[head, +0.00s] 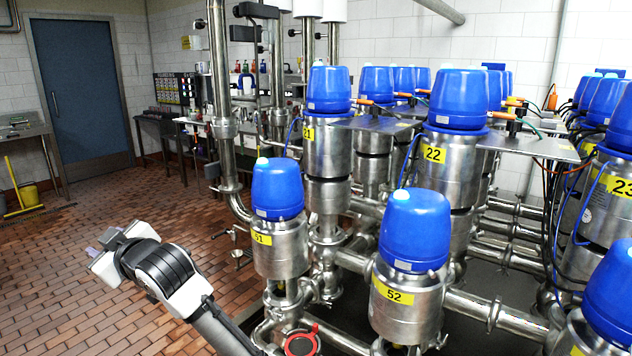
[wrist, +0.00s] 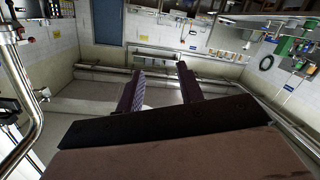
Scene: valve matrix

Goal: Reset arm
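My arm (head: 230,328) reaches up from the bottom of the head view, left of the valves. My gripper (head: 106,250) is at its end, held in the air over the brick-tiled floor and pointing left. In the wrist view, its two dark finger pads (wrist: 160,84) stand apart with nothing between them, so it is open and empty. It touches none of the valves. The nearest valve is number 51 (head: 278,205), with a blue cap, to the right of the gripper. Valve 52 (head: 411,250) stands further right.
Steel pipes (head: 505,315) and more blue-capped valves fill the right side. A red-ringed fitting (head: 301,341) sits low beside my arm. A blue door (head: 82,88) and side tables are at the back left. The tiled floor (head: 75,270) at left is open.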

